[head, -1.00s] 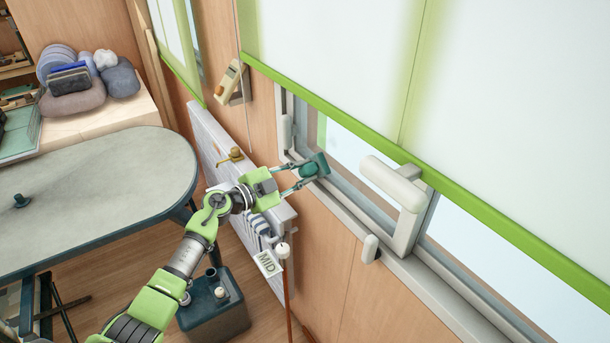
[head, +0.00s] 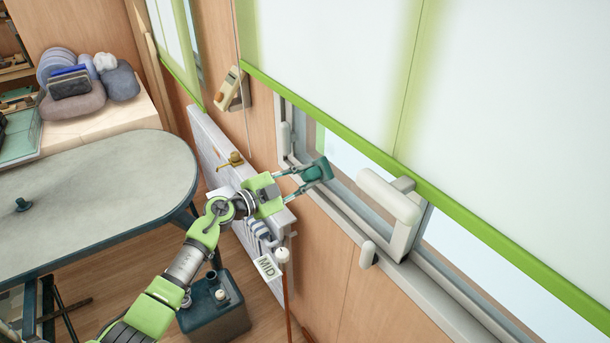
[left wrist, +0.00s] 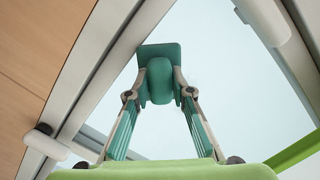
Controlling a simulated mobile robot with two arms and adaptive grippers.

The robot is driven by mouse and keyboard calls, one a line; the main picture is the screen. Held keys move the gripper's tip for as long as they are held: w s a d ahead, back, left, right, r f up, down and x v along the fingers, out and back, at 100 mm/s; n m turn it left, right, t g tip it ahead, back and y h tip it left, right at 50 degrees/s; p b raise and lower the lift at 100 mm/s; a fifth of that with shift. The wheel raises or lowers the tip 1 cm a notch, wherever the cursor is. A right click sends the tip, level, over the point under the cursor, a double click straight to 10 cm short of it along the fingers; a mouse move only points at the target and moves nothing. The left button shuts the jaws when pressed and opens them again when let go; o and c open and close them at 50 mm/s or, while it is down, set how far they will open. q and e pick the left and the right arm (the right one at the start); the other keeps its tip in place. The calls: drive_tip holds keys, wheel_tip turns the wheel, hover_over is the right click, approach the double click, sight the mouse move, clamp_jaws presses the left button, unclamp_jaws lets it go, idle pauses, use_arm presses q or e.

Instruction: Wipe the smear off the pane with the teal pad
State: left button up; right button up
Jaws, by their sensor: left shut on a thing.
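My left gripper (head: 306,175) is shut on the teal pad (head: 322,172) at the lower left part of the window. In the left wrist view the gripper (left wrist: 158,95) grips the pad's rounded back, and the pad's flat face (left wrist: 160,52) is toward the pane (left wrist: 225,75). I cannot tell whether the pad touches the glass. The pane also shows in the head view (head: 345,150) as a strip under the blind. I cannot make out a smear on it. My right gripper is not in view.
A white blind with a green lower bar (head: 340,120) covers the upper window. A pale window handle (head: 390,195) sticks out right of the pad. A grey table (head: 90,190) is at left, and a dark box (head: 215,318) is on the floor.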

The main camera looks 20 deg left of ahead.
use_arm(q)
drive_tip(key=shift+f, duration=0.1)
drive_tip(key=shift+w+a+f+b, duration=0.4)
drive_tip(key=shift+f+b, duration=0.2)
drive_tip(key=shift+b, duration=0.2)
drive_tip(key=shift+w+a+f+b, duration=0.25)
drive_tip(key=shift+a+f+b, duration=0.1)
drive_tip(key=shift+b, duration=0.1)
drive_tip(key=shift+s+a+p, duration=0.15)
drive_tip(key=shift+p, duration=0.2)
drive_tip(key=shift+s+a+r, duration=0.1)
drive_tip(key=shift+s+a, duration=0.25)
drive_tip(key=shift+s, duration=0.1)
